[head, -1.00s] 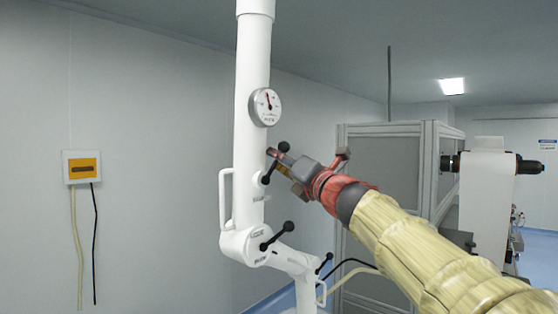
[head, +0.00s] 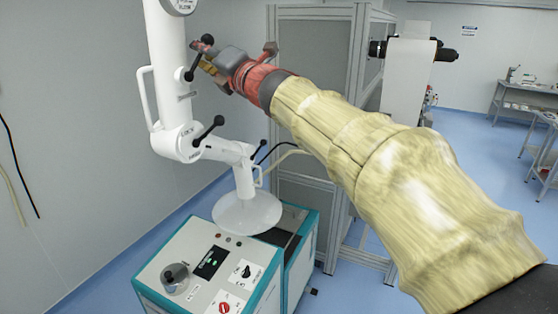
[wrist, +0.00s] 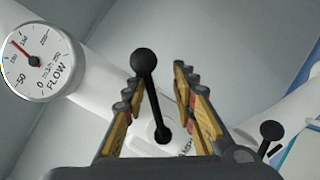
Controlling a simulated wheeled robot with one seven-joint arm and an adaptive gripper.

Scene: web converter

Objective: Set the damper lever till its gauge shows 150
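The damper lever, a black rod with a ball knob (wrist: 145,62), sticks out of the white pipe near the gauge; its knob also shows in the head view (head: 208,38). My gripper (wrist: 158,80) is open, with its fingers on either side of the lever and gaps visible on both sides. The round FLOW gauge (wrist: 37,65) is at the left of the wrist view. Its red needle points up-left, seemingly a little short of the 150 mark; the exact reading is hard to tell. In the head view the gauge (head: 180,5) is cut off by the top edge.
Another black lever (head: 207,132) sits on the pipe joint below, and a third (head: 258,150) is on the lower branch. A white handle (head: 145,97) is on the pipe's left. A white hood (head: 247,211) hangs over a teal-edged machine (head: 200,255). A grey framed cabinet (head: 310,110) stands behind.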

